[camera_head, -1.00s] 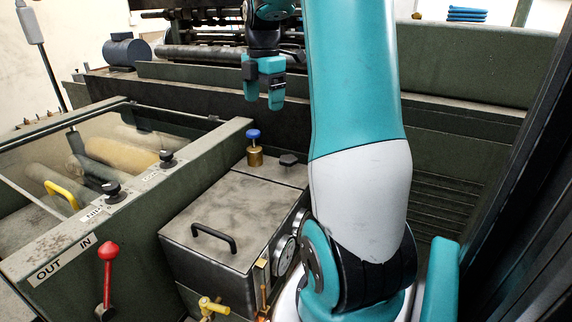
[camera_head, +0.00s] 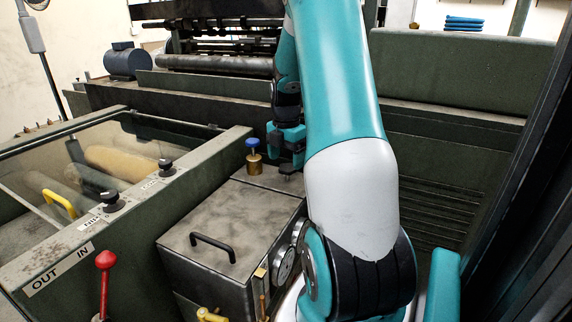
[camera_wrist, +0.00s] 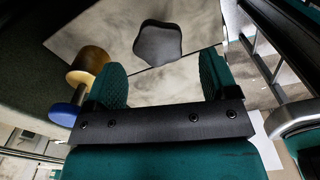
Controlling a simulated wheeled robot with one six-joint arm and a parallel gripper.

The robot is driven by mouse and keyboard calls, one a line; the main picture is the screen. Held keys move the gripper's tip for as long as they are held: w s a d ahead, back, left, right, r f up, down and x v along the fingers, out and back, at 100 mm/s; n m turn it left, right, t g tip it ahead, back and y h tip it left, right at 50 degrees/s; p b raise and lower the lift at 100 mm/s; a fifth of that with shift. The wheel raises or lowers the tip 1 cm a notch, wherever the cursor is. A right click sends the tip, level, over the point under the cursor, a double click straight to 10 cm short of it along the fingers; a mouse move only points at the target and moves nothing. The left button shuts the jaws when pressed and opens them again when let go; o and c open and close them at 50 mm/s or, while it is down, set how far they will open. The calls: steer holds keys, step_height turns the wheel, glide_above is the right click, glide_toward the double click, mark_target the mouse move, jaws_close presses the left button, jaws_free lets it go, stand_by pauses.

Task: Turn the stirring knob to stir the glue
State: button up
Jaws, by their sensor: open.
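The stirring knob (camera_wrist: 158,43) is a black lobed knob on the grey metal lid of the glue box (camera_head: 225,215). In the head view the knob (camera_head: 288,170) shows just under my gripper (camera_head: 285,150) and is partly hidden by it. In the wrist view my gripper (camera_wrist: 163,75) is open, with one finger to each side of the knob's line and nothing between them. The knob lies just beyond the fingertips. I cannot tell the exact height gap, but no contact is visible.
A brass fitting with a blue cap (camera_head: 253,157) stands close to the left of my gripper, and also shows in the wrist view (camera_wrist: 88,66). A black handle (camera_head: 212,244) is on the box lid. A red lever (camera_head: 105,262) stands at the lower left.

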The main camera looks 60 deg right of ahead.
mark_target(287, 169)
steer(key=shift+f, duration=1.35)
steer(key=c, duration=0.9)
steer(key=shift+c, duration=0.2)
steer(key=shift+r+m, duration=0.1)
steer(key=shift+m, duration=0.3)
